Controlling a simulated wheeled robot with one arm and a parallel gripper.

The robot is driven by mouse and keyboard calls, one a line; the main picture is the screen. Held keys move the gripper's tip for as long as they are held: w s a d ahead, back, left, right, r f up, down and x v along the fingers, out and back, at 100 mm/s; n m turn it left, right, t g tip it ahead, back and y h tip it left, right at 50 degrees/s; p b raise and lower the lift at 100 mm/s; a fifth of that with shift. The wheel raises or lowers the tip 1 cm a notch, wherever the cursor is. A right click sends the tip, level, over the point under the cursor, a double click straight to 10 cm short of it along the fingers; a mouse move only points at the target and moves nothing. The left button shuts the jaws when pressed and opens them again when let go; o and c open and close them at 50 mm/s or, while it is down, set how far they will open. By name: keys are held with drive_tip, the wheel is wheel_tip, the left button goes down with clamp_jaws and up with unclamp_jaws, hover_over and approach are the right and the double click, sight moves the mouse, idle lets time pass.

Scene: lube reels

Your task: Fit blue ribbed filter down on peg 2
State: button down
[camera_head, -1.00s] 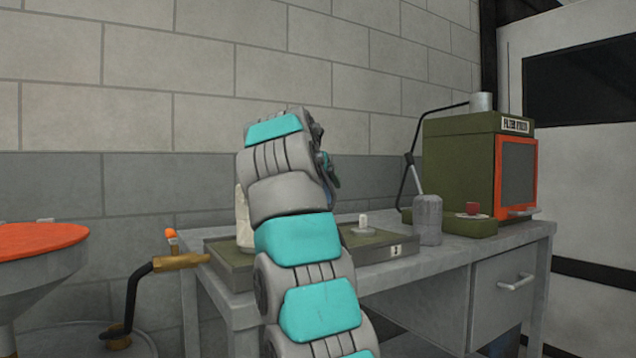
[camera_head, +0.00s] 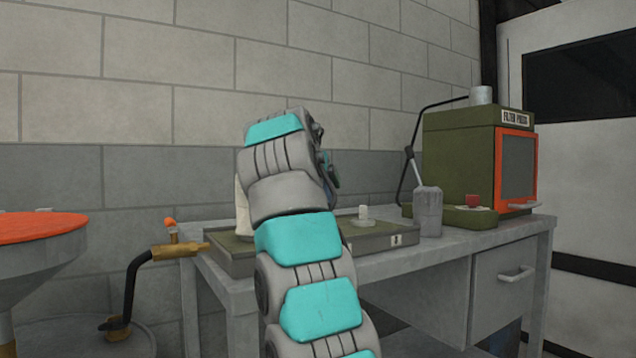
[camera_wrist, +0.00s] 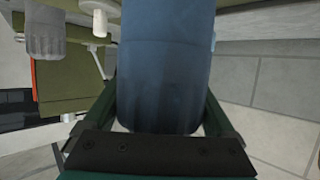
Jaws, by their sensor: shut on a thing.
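The blue filter (camera_wrist: 165,60) fills the middle of the wrist view, between the two dark green fingers of my gripper (camera_wrist: 163,100), which is shut on it. Its far end runs out of the top of the picture, so I cannot see what lies beyond that end. In the head view my arm hides most of the gripper and filter. A green tray (camera_head: 232,262) lies on the bench, with a short white peg (camera_head: 363,213) on its right part and a small label on its front that I cannot read. A white peg (camera_wrist: 99,18) also shows left of the filter in the wrist view.
A cream object (camera_head: 242,212) stands on the tray beside my arm. A grey ribbed canister (camera_head: 428,212) and the green filter press (camera_head: 463,160) stand to the right. A brass fitting with a black hose (camera_head: 133,285) and an orange-topped drum (camera_head: 40,225) are at left.

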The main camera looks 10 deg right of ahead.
drive_tip(key=shift+f, duration=0.35)
unclamp_jaws()
drive_tip(key=b+v, duration=0.1)
drive_tip(key=v, duration=0.7)
idle(0.5)
